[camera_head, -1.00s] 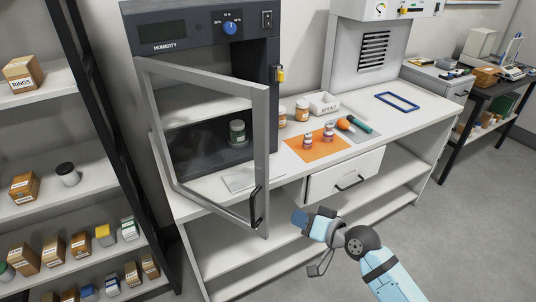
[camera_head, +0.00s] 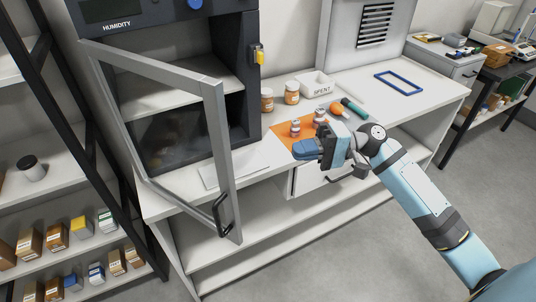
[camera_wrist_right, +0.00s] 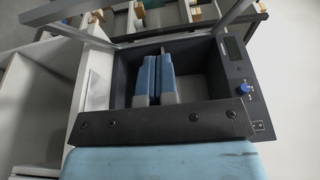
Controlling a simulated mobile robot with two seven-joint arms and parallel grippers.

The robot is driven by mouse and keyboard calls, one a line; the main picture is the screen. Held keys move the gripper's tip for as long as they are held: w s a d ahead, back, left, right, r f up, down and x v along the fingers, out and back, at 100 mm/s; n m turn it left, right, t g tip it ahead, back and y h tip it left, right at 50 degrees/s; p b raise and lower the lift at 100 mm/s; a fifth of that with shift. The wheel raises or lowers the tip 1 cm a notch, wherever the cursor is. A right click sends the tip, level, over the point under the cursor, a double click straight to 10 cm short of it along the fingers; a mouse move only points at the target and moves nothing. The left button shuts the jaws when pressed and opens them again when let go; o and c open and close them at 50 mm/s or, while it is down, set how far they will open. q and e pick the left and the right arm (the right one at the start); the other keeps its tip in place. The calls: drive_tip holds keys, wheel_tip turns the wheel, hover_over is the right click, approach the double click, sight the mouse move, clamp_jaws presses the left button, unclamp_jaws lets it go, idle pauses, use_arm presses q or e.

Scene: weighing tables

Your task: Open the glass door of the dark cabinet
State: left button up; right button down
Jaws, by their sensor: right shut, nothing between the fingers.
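The dark cabinet (camera_head: 235,70) stands on the white counter at the left, its inside open to view. Its glass door (camera_head: 214,130), with a grey frame, stands swung out toward me. The dark door handle (camera_head: 222,213) is low on the free edge. My right gripper (camera_head: 303,149) is shut and empty, above the counter right of the door and apart from it. In the right wrist view the shut fingers (camera_wrist_right: 155,80) show in front of the cabinet opening, with the grey door frame (camera_wrist_right: 150,36) beyond. My left gripper is not in view.
An orange mat (camera_head: 284,135) with small bottles lies below and behind my right gripper. Brown jars (camera_head: 291,93) and a white bin (camera_head: 314,84) stand behind it. A grey plate (camera_head: 235,168) lies before the cabinet. A shelf rack (camera_head: 60,200) stands at left.

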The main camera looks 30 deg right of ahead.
drive_tip(key=s+p+x, duration=0.2)
drive_tip(key=p+x, duration=0.1)
drive_tip(key=x, duration=0.9)
drive_tip(key=shift+s+a+p, duration=0.3)
drive_tip(key=shift+a, duration=0.15)
drive_tip(key=shift+a, duration=0.1)
